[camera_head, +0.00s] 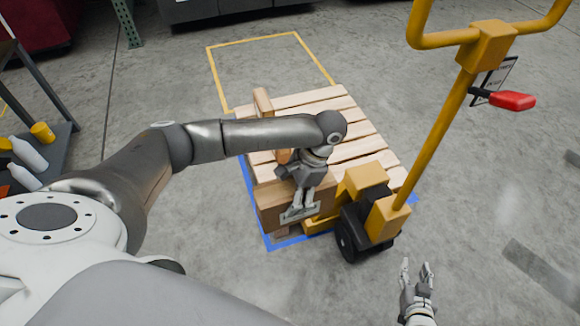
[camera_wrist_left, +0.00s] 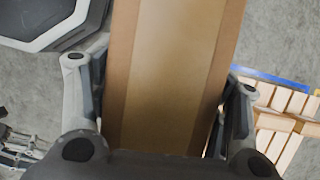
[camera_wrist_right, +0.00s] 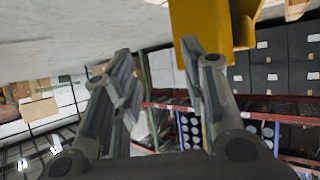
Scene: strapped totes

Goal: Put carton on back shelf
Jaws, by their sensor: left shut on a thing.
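A brown carton (camera_wrist_left: 170,70) fills the middle of the left wrist view, between the two fingers of my left gripper (camera_wrist_left: 158,105). In the head view the left gripper (camera_head: 300,211) points down at a brown box face (camera_head: 272,212), which looks like the same carton, at the near end of the wooden pallet (camera_head: 355,140). The arm and gripper hide part of it. My right gripper (camera_head: 418,272) is open and empty, low at the right. In the right wrist view its fingers (camera_wrist_right: 160,85) stand apart. Shelving with red beams (camera_wrist_right: 270,101) shows there behind them.
A yellow pallet jack (camera_head: 440,125) with a red grip (camera_head: 512,101) stands at the pallet's right. Blue tape borders the pallet, and a yellow taped rectangle (camera_head: 270,41) is behind it. A shelf with bottles (camera_head: 28,155) is at the left. Floor at the right is clear.

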